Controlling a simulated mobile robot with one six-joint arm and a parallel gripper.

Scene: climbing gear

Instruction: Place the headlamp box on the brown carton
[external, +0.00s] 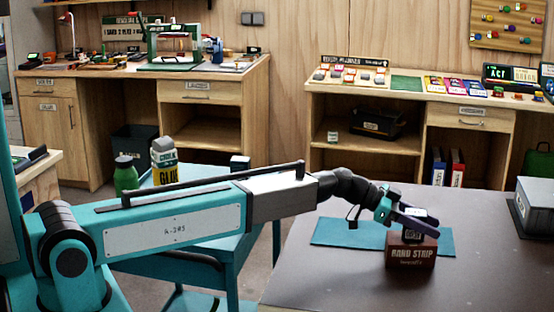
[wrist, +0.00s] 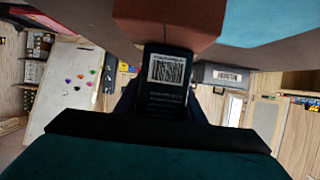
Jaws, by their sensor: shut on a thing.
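The brown carton (external: 410,259), printed with white lettering, stands on the dark table at the right. A small dark box, the headlamp box (external: 413,237), is directly at its top, partly hidden by my gripper (external: 424,219). The jaws are shut on the headlamp box. In the wrist view the headlamp box (wrist: 166,98) shows a white barcode label between the fingers, and its end meets the brown carton (wrist: 165,22) in the picture. I cannot tell whether its weight rests on the carton.
A teal mat (external: 345,233) lies flat under and beside the carton. A grey box (external: 537,205) stands at the table's right edge. The front left of the dark table (external: 320,282) is clear. A glue bottle (external: 164,160) and a green bottle (external: 125,175) stand behind my arm.

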